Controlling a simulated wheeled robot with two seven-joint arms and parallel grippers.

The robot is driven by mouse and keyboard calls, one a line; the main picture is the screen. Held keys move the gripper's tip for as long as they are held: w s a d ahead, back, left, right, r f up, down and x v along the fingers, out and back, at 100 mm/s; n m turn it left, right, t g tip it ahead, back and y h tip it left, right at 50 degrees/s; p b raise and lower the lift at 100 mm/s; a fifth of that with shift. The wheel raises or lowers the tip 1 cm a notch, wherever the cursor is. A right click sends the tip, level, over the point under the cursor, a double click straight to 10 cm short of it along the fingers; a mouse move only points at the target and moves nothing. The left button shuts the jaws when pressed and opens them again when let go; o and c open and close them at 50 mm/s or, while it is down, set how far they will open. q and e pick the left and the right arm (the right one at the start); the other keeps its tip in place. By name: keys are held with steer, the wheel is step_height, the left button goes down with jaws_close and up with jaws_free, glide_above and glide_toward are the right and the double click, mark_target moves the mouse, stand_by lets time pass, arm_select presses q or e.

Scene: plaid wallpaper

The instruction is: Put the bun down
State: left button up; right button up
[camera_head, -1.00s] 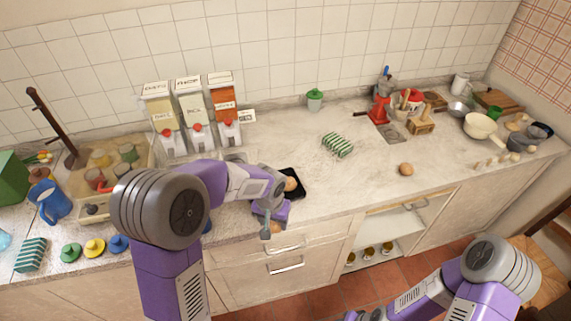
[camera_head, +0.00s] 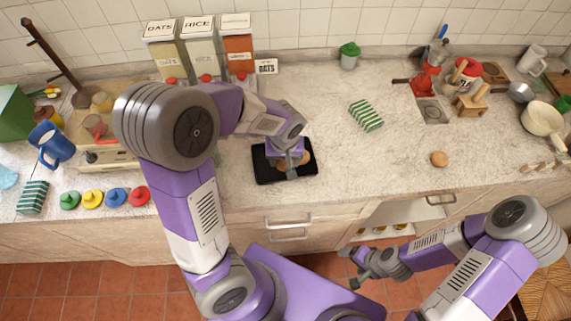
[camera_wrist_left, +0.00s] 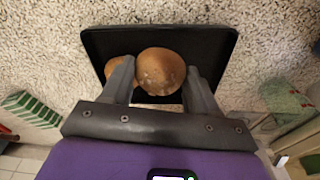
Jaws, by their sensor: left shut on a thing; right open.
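My left gripper (camera_wrist_left: 158,82) is shut on a round brown bun (camera_wrist_left: 162,69). In the left wrist view, the held bun is over the black tray (camera_wrist_left: 215,45); whether it touches the tray is unclear. A second bun (camera_wrist_left: 115,65) lies on the tray beside it, partly hidden by a finger. In the head view, the left gripper (camera_head: 290,170) is over the tray (camera_head: 265,172), and the second bun (camera_head: 307,157) shows at its right. Another bun (camera_head: 439,159) lies alone on the counter. My right gripper (camera_head: 362,270) is open and empty in front of the counter.
A green-striped cloth (camera_head: 366,115) lies right of the tray. Several colored lids (camera_head: 92,198) and a blue mug (camera_head: 50,145) are at the left. Food dispensers (camera_head: 201,47) stand behind. The counter between the tray and the lone bun is clear.

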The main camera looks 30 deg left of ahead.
mark_target(285, 166)
arm_select(q)
steer(key=shift+f+b, duration=0.35)
steer(key=shift+f, duration=1.5)
steer(key=shift+f, duration=0.2)
steer(key=o, duration=1.1)
steer(key=shift+c, duration=0.2)
steer(key=shift+r, duration=0.15)
